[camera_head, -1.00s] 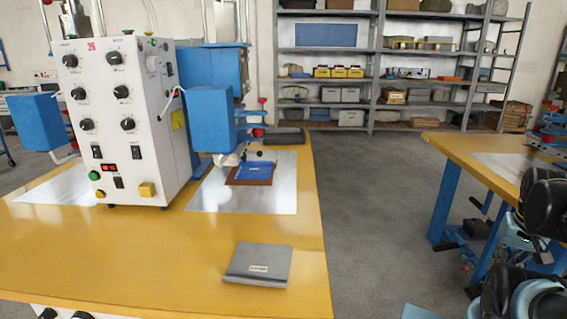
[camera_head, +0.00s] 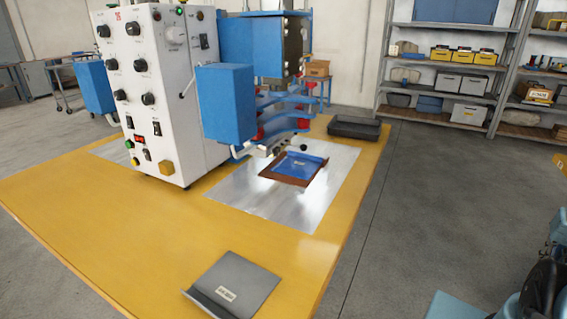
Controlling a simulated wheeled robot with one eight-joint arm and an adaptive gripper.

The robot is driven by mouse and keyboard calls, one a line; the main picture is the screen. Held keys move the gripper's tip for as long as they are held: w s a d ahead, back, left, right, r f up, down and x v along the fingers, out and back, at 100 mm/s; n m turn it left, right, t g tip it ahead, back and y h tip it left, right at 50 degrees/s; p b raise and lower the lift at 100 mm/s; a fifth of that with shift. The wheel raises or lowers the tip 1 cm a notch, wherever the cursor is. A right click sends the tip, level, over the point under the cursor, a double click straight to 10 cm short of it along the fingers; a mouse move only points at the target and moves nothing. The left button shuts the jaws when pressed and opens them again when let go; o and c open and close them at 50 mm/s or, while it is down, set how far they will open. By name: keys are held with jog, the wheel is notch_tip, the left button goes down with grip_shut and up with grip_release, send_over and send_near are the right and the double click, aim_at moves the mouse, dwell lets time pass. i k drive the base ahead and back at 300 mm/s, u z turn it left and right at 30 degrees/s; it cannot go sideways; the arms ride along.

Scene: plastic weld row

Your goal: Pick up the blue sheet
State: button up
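The blue sheet (camera_head: 300,165) lies on a brown frame or holder (camera_head: 270,174) on a shiny metal plate (camera_head: 290,208) on the yellow table. It sits close beside the blue head of the welding machine (camera_head: 150,100), near a red-knobbed clamp part. My gripper is not clearly visible; only dark and blue parts of my arm show at the lower right edge, so its fingers are out of sight.
A grey sheet with a label (camera_head: 235,284) lies at the front of the yellow table (camera_head: 130,240). A black tray (camera_head: 358,128) stands at the table's far corner. Shelves with boxes (camera_head: 470,55) stand behind. Grey floor (camera_head: 440,190) is open to the right of the table.

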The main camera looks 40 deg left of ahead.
aim_at(296, 164)
jog(key=u, duration=0.55)
jog(key=i, duration=0.95)
jog(key=u, duration=0.6)
